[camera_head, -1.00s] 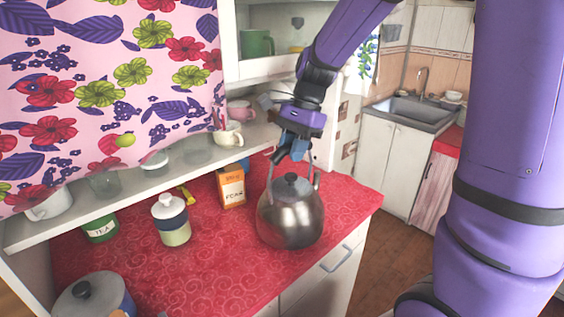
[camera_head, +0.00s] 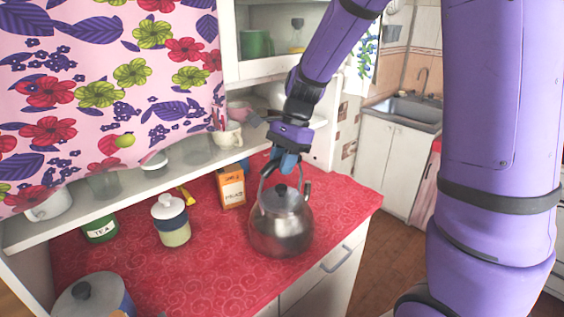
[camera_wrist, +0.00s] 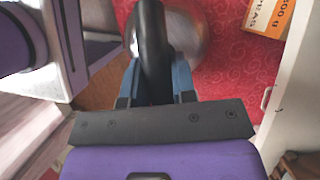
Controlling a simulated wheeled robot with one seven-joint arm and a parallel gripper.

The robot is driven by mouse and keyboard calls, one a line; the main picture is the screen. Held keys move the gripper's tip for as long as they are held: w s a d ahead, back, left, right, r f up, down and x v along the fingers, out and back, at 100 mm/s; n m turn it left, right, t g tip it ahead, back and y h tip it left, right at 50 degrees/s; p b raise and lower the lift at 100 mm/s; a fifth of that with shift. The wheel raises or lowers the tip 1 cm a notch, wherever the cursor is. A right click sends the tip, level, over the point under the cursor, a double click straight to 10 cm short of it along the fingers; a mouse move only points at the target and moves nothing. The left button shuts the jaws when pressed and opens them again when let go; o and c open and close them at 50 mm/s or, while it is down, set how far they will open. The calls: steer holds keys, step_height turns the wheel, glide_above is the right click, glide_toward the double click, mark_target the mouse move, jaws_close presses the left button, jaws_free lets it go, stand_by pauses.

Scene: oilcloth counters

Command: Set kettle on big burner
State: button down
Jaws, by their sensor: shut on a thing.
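The kettle (camera_head: 281,228) is a shiny metal pot with a dark lid knob and a tall looped handle. It is over the red counter near its right front edge; I cannot tell whether its base touches the cloth. My gripper (camera_head: 284,163) is above it, shut on the top of the handle. In the wrist view the dark handle (camera_wrist: 153,45) runs between the blue fingers of my gripper (camera_wrist: 157,88), and part of the kettle body (camera_wrist: 186,38) shows behind it. No burner is in view.
An orange-and-white peas box (camera_head: 232,188) stands just left of the kettle. A lidded jar (camera_head: 171,222), a green tea tin (camera_head: 101,228) and a lidded pot (camera_head: 92,297) are farther left. A shelf with cups (camera_head: 228,135) hangs behind. The red counter's (camera_head: 215,265) front middle is clear.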

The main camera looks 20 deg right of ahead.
steer(key=c, duration=1.3)
jaws_free()
steer(key=shift+f, duration=0.1)
steer(key=o, duration=0.4)
